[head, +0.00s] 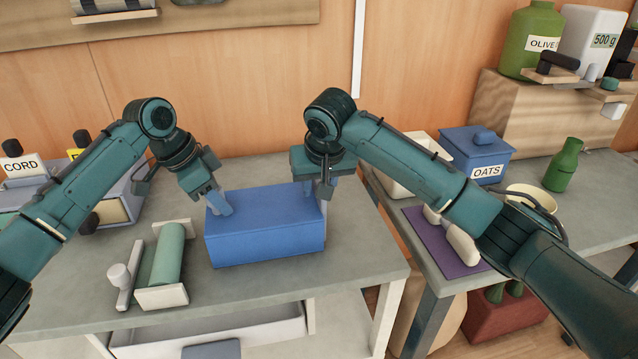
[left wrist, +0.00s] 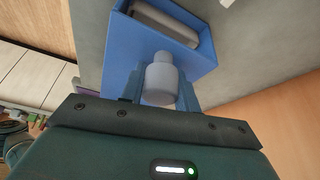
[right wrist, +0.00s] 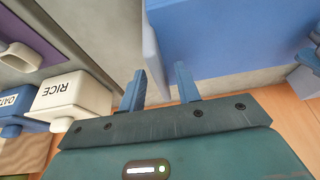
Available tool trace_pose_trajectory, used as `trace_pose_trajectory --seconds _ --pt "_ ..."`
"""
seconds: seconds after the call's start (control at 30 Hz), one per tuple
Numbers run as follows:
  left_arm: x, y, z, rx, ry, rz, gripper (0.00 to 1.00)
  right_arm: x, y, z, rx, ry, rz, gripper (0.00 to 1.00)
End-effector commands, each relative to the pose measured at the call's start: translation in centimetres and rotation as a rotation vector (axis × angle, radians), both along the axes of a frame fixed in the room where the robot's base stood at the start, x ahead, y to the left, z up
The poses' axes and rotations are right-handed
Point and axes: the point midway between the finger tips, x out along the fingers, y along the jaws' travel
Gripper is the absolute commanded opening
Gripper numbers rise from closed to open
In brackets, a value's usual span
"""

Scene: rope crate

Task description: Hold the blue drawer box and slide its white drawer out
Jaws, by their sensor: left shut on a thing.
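The blue drawer box (head: 265,230) sits on the grey table in the head view. Its open end shows in the left wrist view (left wrist: 205,60), with part of the white drawer (left wrist: 165,20) inside. My left gripper (head: 222,205) is at the box's left end. In the left wrist view its fingers are shut on a pale round knob (left wrist: 162,82) in front of that end. My right gripper (head: 318,187) is at the box's right end. In the right wrist view its fingers (right wrist: 160,90) stand apart, close to the box (right wrist: 235,35); contact is unclear.
A green roller in a white holder (head: 162,297) and a pale handled tool (head: 124,280) lie left of the box. A grey unit with a CORD label (head: 20,166) stands behind. A blue OATS box (head: 478,152) and purple mat (head: 440,245) are on the right table.

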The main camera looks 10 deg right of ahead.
Motion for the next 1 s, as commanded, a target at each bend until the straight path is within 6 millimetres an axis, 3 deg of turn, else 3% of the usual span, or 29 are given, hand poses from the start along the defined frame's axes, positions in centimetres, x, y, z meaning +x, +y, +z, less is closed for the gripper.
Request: trace_pose_trajectory --seconds 0.13,0.53,1.0 --pt "-0.17 0.03 -0.47 0.006 0.008 -0.003 0.00 -0.01 0.03 -0.04 0.000 0.000 0.001 0.33" --pt "-0.16 0.03 -0.47 0.006 0.007 -0.002 0.00 -0.02 0.04 0.01 0.001 -0.001 0.001 0.00" --pt "-0.17 0.04 -0.48 0.006 0.007 -0.002 0.00 -0.01 -0.27 0.03 0.001 0.000 -0.001 0.00"
